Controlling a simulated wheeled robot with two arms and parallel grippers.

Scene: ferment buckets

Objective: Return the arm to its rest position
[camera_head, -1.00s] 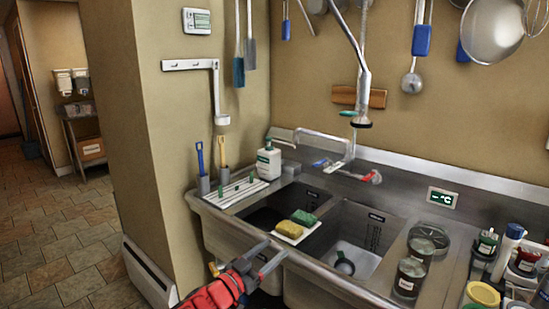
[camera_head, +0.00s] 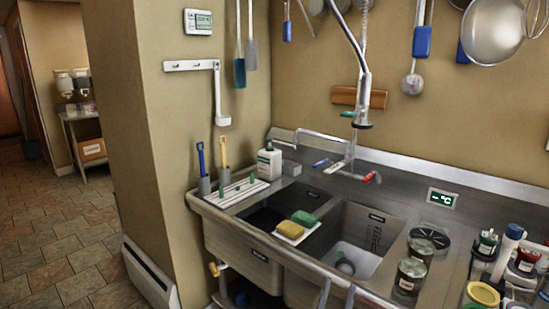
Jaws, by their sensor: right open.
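My right gripper (camera_head: 338,293) shows only by its two grey fingertips at the bottom edge, in front of the sink's front rim. The fingers are apart with nothing seen between them. The rest of that arm is out of the picture. My left gripper is not in view. The steel double sink (camera_head: 263,232) stands behind the fingertips. A yellow sponge (camera_head: 290,229) and a green sponge (camera_head: 304,218) lie on a white holder at the divider between the basins.
Jars (camera_head: 410,277) and bottles crowd the counter at the right. A white soap bottle (camera_head: 269,162) stands at the sink's back left. A spray tap (camera_head: 362,100) hangs above the sink. A wall corner (camera_head: 150,150) stands left; the tiled floor (camera_head: 60,240) beyond is clear.

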